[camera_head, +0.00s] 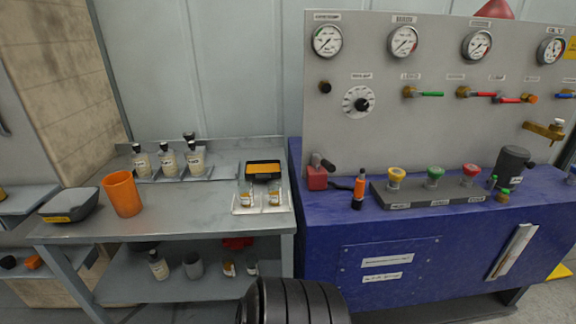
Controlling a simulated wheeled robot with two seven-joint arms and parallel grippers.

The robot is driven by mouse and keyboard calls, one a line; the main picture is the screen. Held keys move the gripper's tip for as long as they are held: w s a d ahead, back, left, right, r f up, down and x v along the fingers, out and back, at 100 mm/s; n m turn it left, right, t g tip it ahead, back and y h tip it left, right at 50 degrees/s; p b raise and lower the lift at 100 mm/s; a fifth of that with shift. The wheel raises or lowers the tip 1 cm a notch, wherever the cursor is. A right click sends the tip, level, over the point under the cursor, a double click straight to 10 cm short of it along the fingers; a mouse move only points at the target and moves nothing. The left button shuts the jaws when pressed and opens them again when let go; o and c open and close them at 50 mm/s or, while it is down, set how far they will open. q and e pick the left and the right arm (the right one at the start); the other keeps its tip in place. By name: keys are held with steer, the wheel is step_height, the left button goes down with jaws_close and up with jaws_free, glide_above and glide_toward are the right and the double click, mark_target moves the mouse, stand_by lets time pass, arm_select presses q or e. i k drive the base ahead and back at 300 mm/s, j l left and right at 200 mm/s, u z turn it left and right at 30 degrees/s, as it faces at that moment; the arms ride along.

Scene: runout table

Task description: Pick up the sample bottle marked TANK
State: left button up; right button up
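Three pale sample bottles with dark caps stand in a row at the back of the grey table: a left bottle (142,165), a middle bottle (169,164) and a right bottle (196,162). Each has a light label with dark print, too small to read for certain, so I cannot tell which is marked TANK. Another dark cap shows just behind the right bottle. A similar bottle (158,267) stands on the lower shelf. Neither of my grippers is in view. A black ridged part at the bottom centre seems to be my own.
The table's middle front is clear. A blue bench (350,231) with a gauge panel stands right.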

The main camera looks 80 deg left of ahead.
mark_target(275, 185)
steer(key=k+u, duration=0.15)
steer(key=u, duration=0.3)
steer(key=k+u, duration=0.2)
steer(key=u, duration=0.3)
steer(key=k+u, duration=0.15)
steer(key=u, duration=0.3)
steer(key=k+j+u, duration=0.15)
steer(key=u, duration=0.95)
